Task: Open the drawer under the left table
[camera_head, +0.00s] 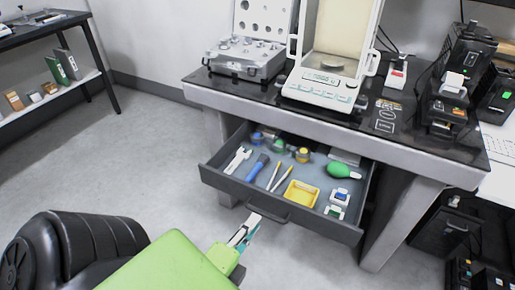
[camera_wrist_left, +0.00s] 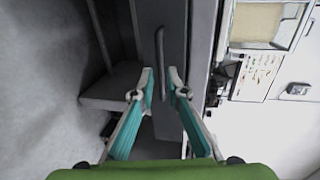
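The drawer (camera_head: 290,208) under the dark-topped table (camera_head: 400,133) stands pulled out, showing its contents. Its front has a dark bar handle (camera_head: 268,213), which also shows upright in the left wrist view (camera_wrist_left: 160,55). My left gripper (camera_head: 252,222), with teal and grey fingers, is at the left part of the drawer front. In the left wrist view its fingertips (camera_wrist_left: 160,78) are apart, one on each side of the handle's lower end, with a gap visible. My right gripper is not in view.
The drawer holds a yellow tray (camera_head: 301,194), a green bulb (camera_head: 343,171) and several tools. A balance (camera_head: 325,86) and an open weight case (camera_head: 245,60) stand on the table. Bare floor (camera_head: 130,150) lies to the left, with a shelf (camera_head: 55,103) beyond.

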